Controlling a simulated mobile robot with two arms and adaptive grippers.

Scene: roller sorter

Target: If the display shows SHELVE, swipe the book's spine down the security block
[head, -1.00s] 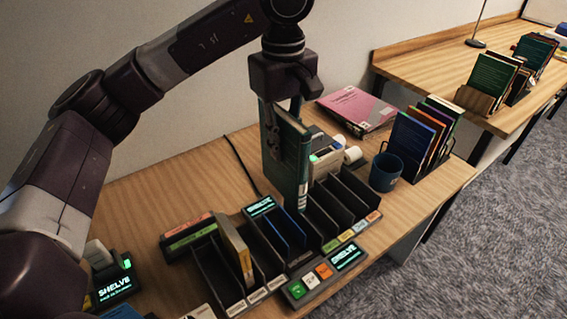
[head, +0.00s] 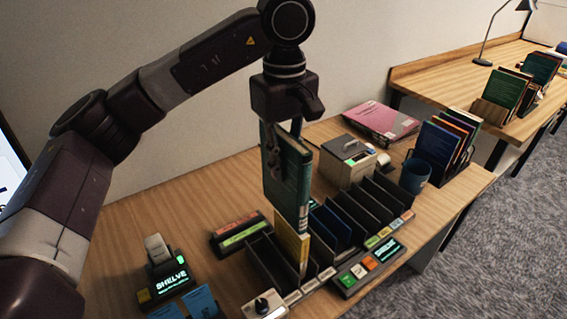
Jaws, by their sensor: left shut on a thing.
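My left gripper (head: 283,128) is shut on a green book (head: 290,172). It holds the book upright above the sorter, with the spine and its white label toward the lower right. The book's lower end shows just behind a yellow book (head: 291,246) in the rack; I cannot tell if they touch. A display reading SHELVE (head: 172,282) stands at the lower left, beside a grey upright piece (head: 157,248). Another lit display (head: 373,264) sits on the button panel, its text small. I cannot tell for certain which thing is the security block. My right gripper is out of view.
The black slotted rack (head: 374,203) holds blue books. A label block (head: 238,232) with orange and green strips lies left of it. A beige box (head: 343,165), blue mug (head: 415,176), book stand (head: 435,160) and pink book (head: 382,122) stand behind. Bare wood lies at left.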

